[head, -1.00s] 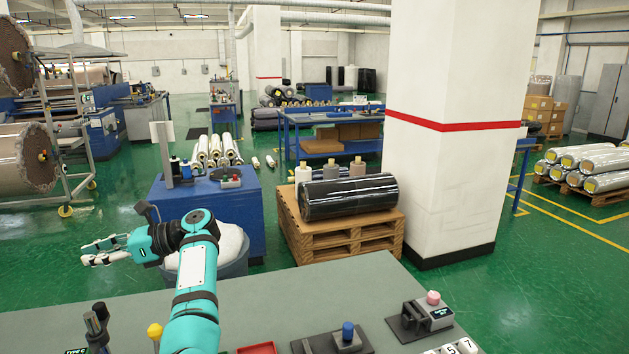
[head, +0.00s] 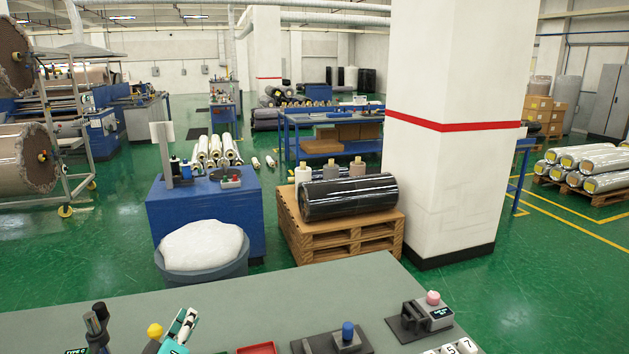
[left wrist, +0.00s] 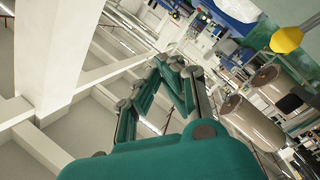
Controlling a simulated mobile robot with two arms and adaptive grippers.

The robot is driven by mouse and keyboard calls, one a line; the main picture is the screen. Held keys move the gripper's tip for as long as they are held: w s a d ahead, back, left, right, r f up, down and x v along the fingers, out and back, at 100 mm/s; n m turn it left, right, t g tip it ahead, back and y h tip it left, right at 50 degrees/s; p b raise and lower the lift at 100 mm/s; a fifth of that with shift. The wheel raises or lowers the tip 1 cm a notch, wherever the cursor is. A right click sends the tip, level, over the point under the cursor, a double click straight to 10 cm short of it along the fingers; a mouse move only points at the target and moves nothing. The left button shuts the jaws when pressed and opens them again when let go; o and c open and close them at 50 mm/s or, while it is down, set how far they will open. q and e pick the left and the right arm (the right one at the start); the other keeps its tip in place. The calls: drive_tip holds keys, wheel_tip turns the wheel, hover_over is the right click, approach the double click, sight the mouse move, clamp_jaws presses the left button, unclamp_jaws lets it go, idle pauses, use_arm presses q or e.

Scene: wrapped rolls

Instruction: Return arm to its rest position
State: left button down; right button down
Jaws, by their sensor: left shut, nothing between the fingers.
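My left gripper (head: 184,322), teal with pale fingers, shows at the bottom edge of the head view, left of the middle. It points upward over the near edge of the grey table (head: 250,308), and it is shut and empty. In the left wrist view my left gripper (left wrist: 172,75) extends away from its teal body, with tilted surroundings behind it. A yellow knob (head: 155,330) stands just left of the gripper. It also shows in the left wrist view, at the upper right (left wrist: 286,40). The rest of my left arm is mostly out of the head view. My right gripper is not in view.
Dark upright tools (head: 97,325) stand left of the gripper. A red tray (head: 256,348), a blue-knobbed device (head: 347,335) and a pink-knobbed device (head: 425,315) lie to the right. A bin with a white bag (head: 203,246) stands beyond the table. The table's middle is clear.

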use_arm(q)
drive_tip(key=s+d+f+m+g+h, duration=0.2)
drive_tip(key=s+d+f+m+g, duration=0.3)
drive_tip(key=s+f, duration=0.45)
drive_tip(key=s+f+m+g+y, duration=0.1)
drive_tip(key=s+f+m+g, duration=0.3)
drive_tip(key=s, duration=0.9)
drive_tip(key=s+f+m+g+y, duration=0.1)
drive_tip(key=s+f+m+g, duration=0.3)
drive_tip(key=s, duration=0.8)
wheel_tip(320, 180, down, 37)
drive_tip(key=s+g+b, duration=0.3)
drive_tip(key=b, duration=0.8)
drive_tip(key=s+a+f+b, duration=0.1)
drive_tip(key=s+f+b, duration=0.3)
drive_tip(key=s+f, duration=0.4)
drive_tip(key=s+a+f+g+b, duration=0.1)
drive_tip(key=s+f+b, duration=0.2)
drive_tip(key=s+f, duration=0.4)
wheel_tip(320, 180, down, 9)
drive_tip(key=shift+s+r+n+b, duration=0.2)
drive_tip(key=shift+s+n+b, duration=0.1)
drive_tip(key=shift+s+b, duration=0.1)
